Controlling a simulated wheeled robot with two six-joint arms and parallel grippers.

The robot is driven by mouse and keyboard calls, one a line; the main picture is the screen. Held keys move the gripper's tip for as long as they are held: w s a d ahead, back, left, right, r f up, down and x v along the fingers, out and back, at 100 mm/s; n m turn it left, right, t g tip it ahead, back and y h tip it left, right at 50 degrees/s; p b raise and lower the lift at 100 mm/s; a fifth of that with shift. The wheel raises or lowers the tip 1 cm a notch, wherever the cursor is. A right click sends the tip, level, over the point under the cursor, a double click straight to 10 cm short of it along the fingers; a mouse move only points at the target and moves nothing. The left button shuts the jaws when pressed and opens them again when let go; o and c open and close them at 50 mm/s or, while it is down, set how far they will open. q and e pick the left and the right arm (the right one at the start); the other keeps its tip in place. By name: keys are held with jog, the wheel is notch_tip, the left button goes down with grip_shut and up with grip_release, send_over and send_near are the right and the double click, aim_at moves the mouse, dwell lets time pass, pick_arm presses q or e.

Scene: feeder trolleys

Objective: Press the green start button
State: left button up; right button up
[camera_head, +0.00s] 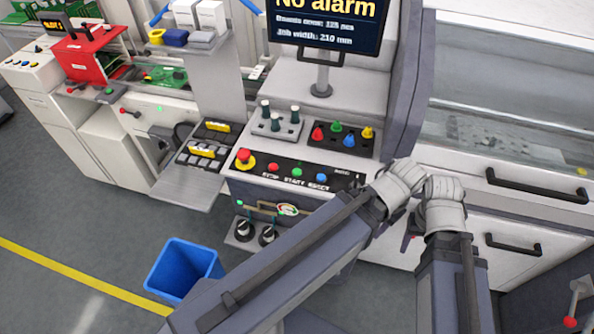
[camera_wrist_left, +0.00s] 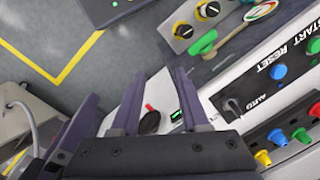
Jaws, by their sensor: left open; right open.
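The green start button (camera_head: 297,172) sits on the black sloped panel between a red button (camera_head: 272,167) and a blue reset button (camera_head: 321,178). It also shows at the right edge of the left wrist view (camera_wrist_left: 313,46), with the START label beside it. My left gripper (camera_wrist_left: 158,78) is open in the left wrist view, its fingers apart from the button, over the pale cabinet front beyond the panel's AUTO end.
A red mushroom button on yellow (camera_head: 245,158) stands at the panel's left end. Coloured knobs (camera_head: 348,140) and dark green levers (camera_head: 266,108) stand behind it. A monitor (camera_head: 328,22) rises above. A blue bin (camera_head: 182,268) stands on the floor; drawer handles (camera_head: 536,185) project at right.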

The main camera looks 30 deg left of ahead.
pick_arm(q)
grip_shut()
dwell(0.3)
dwell(1.4)
